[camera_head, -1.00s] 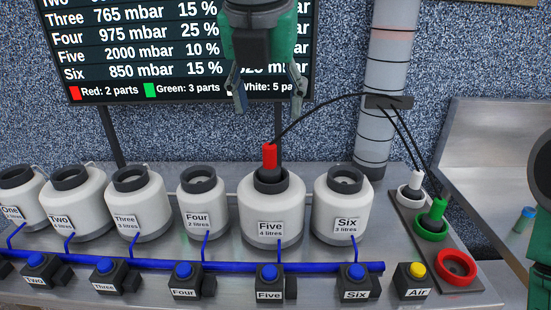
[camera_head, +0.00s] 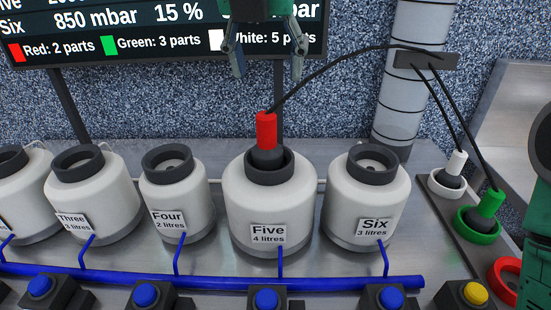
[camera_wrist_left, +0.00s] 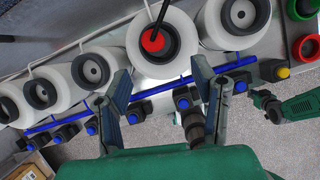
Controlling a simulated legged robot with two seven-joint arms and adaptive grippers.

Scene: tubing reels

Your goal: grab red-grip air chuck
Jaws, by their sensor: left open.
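The red-grip air chuck (camera_head: 266,130) stands upright in the dark neck of the white jar labelled Five (camera_head: 268,205). A black hose runs from its top to the upper right. The left wrist view shows the red grip (camera_wrist_left: 153,41) from above, with the hose crossing it. My left gripper (camera_head: 268,78) is open and empty, above and apart from the red grip; its two fingers also show in the left wrist view (camera_wrist_left: 160,75). My right gripper (camera_wrist_left: 266,104) seems to show small at the right of the left wrist view; its jaws are unclear.
Jars Four (camera_head: 176,200) and Six (camera_head: 370,205) stand close on either side. A white chuck (camera_head: 457,163) and a green chuck (camera_head: 491,203) sit in holders at the right. A blue pipe (camera_head: 215,284) and several buttons run along the front. A grey pipe (camera_head: 405,85) stands behind.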

